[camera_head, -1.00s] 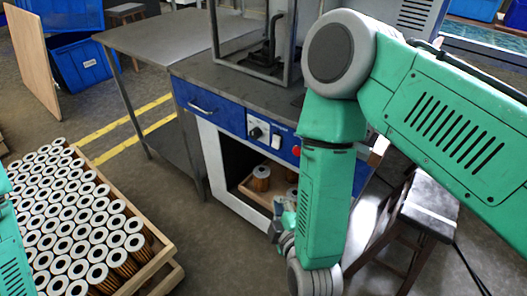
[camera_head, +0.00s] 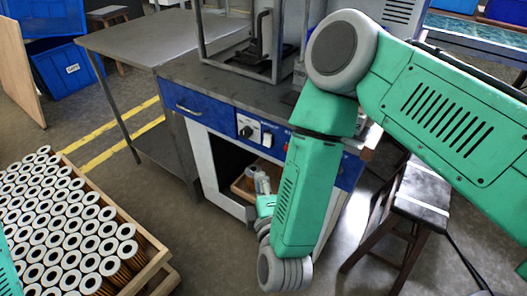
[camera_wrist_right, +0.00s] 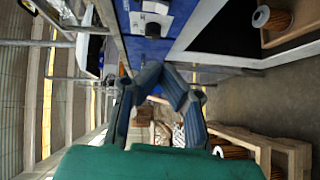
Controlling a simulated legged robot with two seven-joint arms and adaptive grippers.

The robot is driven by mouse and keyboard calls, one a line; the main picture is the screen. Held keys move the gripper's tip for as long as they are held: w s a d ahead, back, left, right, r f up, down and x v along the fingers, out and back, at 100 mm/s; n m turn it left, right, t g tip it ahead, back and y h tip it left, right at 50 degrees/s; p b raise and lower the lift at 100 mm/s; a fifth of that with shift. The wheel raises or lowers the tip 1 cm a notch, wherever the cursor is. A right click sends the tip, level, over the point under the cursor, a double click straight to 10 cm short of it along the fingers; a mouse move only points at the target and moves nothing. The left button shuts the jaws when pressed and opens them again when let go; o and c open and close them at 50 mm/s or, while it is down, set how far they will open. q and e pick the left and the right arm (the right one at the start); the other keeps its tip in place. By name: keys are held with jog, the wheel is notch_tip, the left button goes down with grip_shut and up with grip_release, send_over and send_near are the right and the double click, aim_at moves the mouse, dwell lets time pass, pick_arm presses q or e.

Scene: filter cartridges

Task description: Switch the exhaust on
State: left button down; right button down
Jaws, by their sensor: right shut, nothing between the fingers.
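The blue front of the workbench (camera_head: 212,117) carries a control panel with a dark round knob (camera_head: 246,131) and a small white switch (camera_head: 267,139). Which way the switch is set is too small to tell. In the wrist view the white panel plate with its dark knob (camera_wrist_right: 152,29) shows at the top. Of my left arm only a green link shows at the left edge.
A wooden crate (camera_head: 152,268) full of filter cartridges stands at lower left. A tray (camera_head: 240,187) with cartridges sits inside the compartment, partly hidden by my gripper. A metal frame (camera_head: 199,30) stands on the bench. A stool (camera_head: 420,190) is at right.

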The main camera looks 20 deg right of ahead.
jog(key=b, duration=0.2)
send_near(263, 144)
jog(key=w+a, duration=0.2)
jog(key=w, duration=0.2)
jog(key=shift+w+d+f+b, duration=0.15)
jog(key=shift+w+d+f, duration=0.05)
jog(key=shift+w+d, duration=0.55)
jog(key=shift+w+d+f+b, duration=0.15)
jog(key=shift+w+d+f, duration=0.05)
jog(key=shift+w+d, duration=0.5)
jog(key=shift+a, duration=0.1)
